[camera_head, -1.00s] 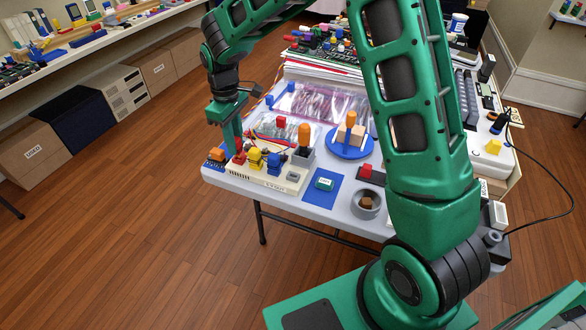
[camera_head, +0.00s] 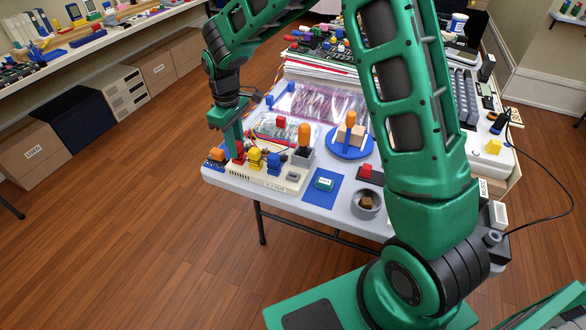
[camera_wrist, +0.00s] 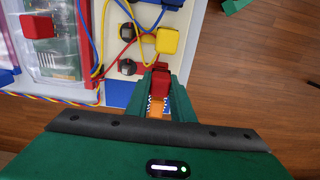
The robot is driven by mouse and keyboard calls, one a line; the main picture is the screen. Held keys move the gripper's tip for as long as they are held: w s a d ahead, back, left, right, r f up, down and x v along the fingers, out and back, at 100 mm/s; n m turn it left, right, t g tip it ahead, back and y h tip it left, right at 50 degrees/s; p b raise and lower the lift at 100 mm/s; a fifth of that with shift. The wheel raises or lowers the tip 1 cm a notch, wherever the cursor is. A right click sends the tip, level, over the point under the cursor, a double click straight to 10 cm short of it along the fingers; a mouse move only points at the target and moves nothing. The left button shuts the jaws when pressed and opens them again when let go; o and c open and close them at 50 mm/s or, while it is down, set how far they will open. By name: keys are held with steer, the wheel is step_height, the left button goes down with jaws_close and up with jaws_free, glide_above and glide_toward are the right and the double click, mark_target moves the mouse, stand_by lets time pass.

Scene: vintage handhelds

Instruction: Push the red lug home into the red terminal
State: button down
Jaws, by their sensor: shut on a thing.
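My gripper (camera_head: 238,150) points down at the left end of a cream strip (camera_head: 262,176) on the table. It is shut on the red lug (camera_wrist: 160,82), which shows between the two fingers in the wrist view. In the head view a red piece (camera_head: 239,158) shows at the fingertips, at the strip's left end; I cannot tell lug from red terminal there. The terminal is mostly hidden in both views, so I cannot tell how deep the lug sits. A yellow piece (camera_head: 255,158) and a blue piece (camera_head: 273,163) stand to the right on the strip.
An orange block (camera_head: 216,154) on a blue base is close to the left of my gripper. Black knobs (camera_wrist: 127,67) and loose wires (camera_wrist: 95,50) lie beside the fingers. The table edge is near.

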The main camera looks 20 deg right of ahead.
steer(key=shift+f, duration=0.35)
stand_by(0.3)
steer(key=c, duration=1.5)
jaws_free()
steer(key=shift+c, duration=1.2)
steer(key=shift+r, duration=3.45)
